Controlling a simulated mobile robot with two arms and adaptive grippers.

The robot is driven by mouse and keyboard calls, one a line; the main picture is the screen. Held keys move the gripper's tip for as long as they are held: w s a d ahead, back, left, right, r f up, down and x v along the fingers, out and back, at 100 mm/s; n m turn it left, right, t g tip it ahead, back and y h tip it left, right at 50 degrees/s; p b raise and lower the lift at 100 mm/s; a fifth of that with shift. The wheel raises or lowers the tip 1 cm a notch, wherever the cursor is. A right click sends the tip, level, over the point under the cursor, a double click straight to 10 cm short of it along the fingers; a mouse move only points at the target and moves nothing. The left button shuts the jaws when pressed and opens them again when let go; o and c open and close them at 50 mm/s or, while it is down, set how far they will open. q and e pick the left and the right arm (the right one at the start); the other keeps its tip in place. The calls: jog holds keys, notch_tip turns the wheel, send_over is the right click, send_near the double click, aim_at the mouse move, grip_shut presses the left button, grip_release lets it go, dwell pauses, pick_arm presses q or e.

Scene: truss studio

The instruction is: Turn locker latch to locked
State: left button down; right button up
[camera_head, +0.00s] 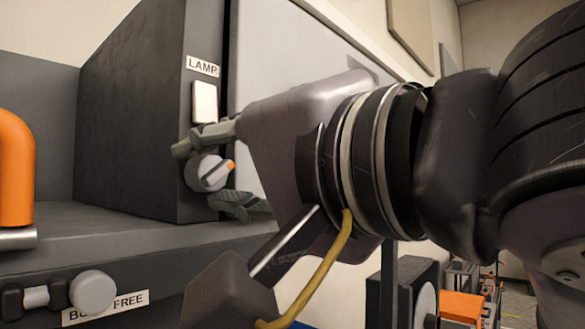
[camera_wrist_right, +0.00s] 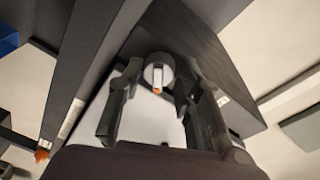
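The latch (camera_head: 205,174) is a round pale grey knob with an orange-tipped pointer, on the narrow front of a dark cabinet below the LAMP label. Its orange tip points to the upper right in the head view. My right gripper (camera_head: 220,172) reaches in from the right, one finger above the knob and one below. In the right wrist view the knob (camera_wrist_right: 158,72) sits between the open fingers (camera_wrist_right: 157,88), with gaps on both sides. Any lock marking beside the knob is hidden or unreadable. My left gripper is not in view.
A white rocker switch (camera_head: 204,102) sits just above the knob, close to the upper finger. A lower grey knob (camera_head: 92,292) is beside a partly hidden label ending in FREE. A thick orange bar (camera_head: 15,170) stands at the left edge. A pale panel (camera_head: 285,60) lies behind my gripper.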

jog(key=shift+w, duration=0.1)
grip_shut()
jog(key=b, duration=0.1)
jog(key=m+b, duration=0.1)
jog(key=b, duration=0.1)
jog(key=shift+f+m, duration=0.25)
jog(key=shift+m, duration=0.05)
jog(key=shift+r+m+b, duration=0.1)
jog(key=shift+m+b, duration=0.2)
jog(key=shift+r+m, duration=0.15)
jog(key=shift+m, duration=0.15)
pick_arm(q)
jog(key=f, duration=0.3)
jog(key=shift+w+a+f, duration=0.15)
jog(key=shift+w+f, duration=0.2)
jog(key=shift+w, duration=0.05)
pick_arm(e)
jog(key=shift+r, duration=0.1)
jog(key=shift+o, duration=0.3)
grip_release()
jog(key=shift+o, duration=0.4)
jog(key=shift+w, duration=0.1)
